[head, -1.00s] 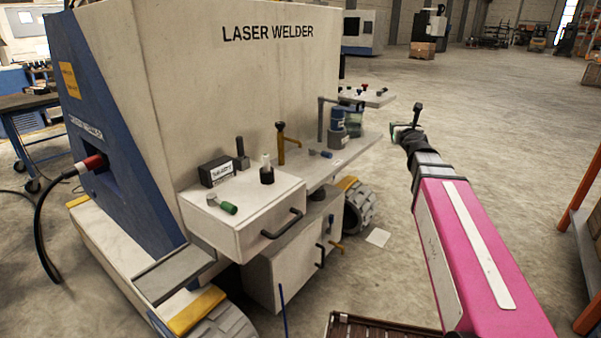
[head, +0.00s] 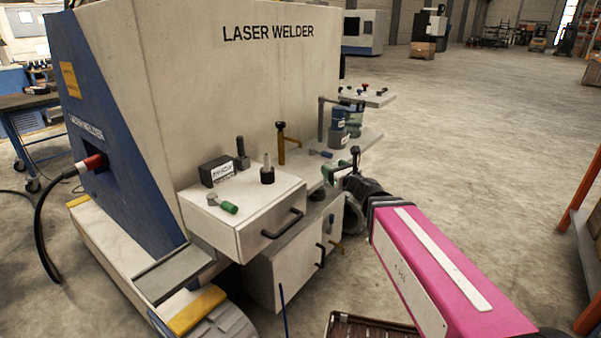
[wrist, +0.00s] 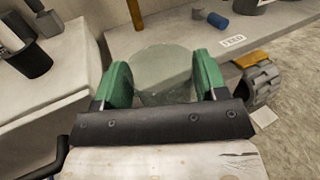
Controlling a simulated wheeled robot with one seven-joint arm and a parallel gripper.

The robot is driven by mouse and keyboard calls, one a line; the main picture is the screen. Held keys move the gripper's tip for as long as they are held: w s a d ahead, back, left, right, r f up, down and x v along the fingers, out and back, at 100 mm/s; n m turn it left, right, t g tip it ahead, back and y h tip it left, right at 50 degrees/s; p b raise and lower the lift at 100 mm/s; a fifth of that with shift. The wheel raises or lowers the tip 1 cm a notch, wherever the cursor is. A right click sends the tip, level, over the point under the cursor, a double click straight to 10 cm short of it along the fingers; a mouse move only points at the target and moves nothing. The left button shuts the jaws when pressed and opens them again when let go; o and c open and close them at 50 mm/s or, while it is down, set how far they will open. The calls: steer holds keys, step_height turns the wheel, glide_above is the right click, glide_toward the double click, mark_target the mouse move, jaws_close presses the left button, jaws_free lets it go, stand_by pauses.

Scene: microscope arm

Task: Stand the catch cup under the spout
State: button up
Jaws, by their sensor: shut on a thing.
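My gripper (head: 336,172) is in front of the machine's right-hand shelf (head: 365,143). In the wrist view its two green fingers are shut on a clear, greyish catch cup (wrist: 162,72), one finger on each side. The cup is held in front of the shelf edge. The fingers hide most of the cup in the head view. A brass upright with a dark top (head: 281,145) stands at the back of the shelf; its lower part also shows in the wrist view (wrist: 135,12). I cannot tell for sure which part is the spout.
A drawer unit (head: 245,220) with small tools on top stands left of my gripper. A small blue item (wrist: 217,20) and a white label (wrist: 233,41) lie on the shelf. Blue canisters (head: 338,125) stand farther back. Open floor is to the right.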

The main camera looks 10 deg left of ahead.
steer(key=shift+s+a+f+y, duration=0.25)
steer(key=shift+s+a+y, duration=0.05)
steer(key=shift+s+a, duration=0.55)
steer(key=shift+w+a, duration=0.2)
steer(key=shift+a, duration=0.05)
steer(key=x, duration=1.4)
steer(key=shift+a+f, duration=0.1)
steer(key=shift+f, duration=0.15)
steer(key=x, duration=0.3)
steer(key=shift+w+a, duration=0.25)
steer(key=shift+a, duration=0.05)
steer(key=shift+s+d+f, duration=0.2)
steer(key=shift+s+f, duration=0.05)
steer(key=shift+f, duration=0.6)
steer(key=o, duration=0.9)
steer(key=shift+f, duration=0.1)
